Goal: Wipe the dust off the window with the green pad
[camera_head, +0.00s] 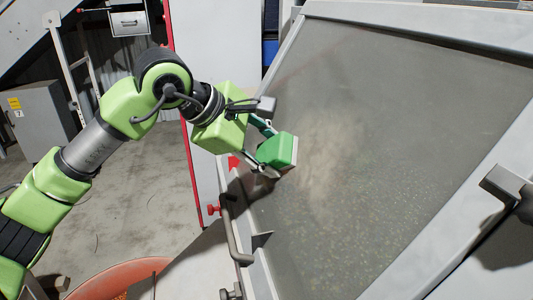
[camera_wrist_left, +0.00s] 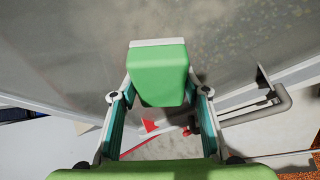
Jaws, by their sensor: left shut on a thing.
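The window (camera_head: 370,130) is a large tilted grey pane in a pale frame, filling the right of the head view. A lighter dusty patch (camera_head: 325,150) shows near its middle left. My left gripper (camera_head: 268,152) is shut on the green pad (camera_head: 281,150), at the left part of the window. The pad has a pale face turned toward the glass; I cannot tell whether it touches. In the left wrist view the green pad (camera_wrist_left: 158,75) sits between the two fingers, with the window (camera_wrist_left: 75,55) behind it. My right gripper is not in view.
A bent grey handle (camera_head: 232,235) and a red knob (camera_head: 213,209) stand by the window's lower left frame. A dark latch (camera_head: 510,190) sits on the right frame. An orange-red round container (camera_head: 118,275) is on the floor below. A grey cabinet (camera_head: 42,120) stands far left.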

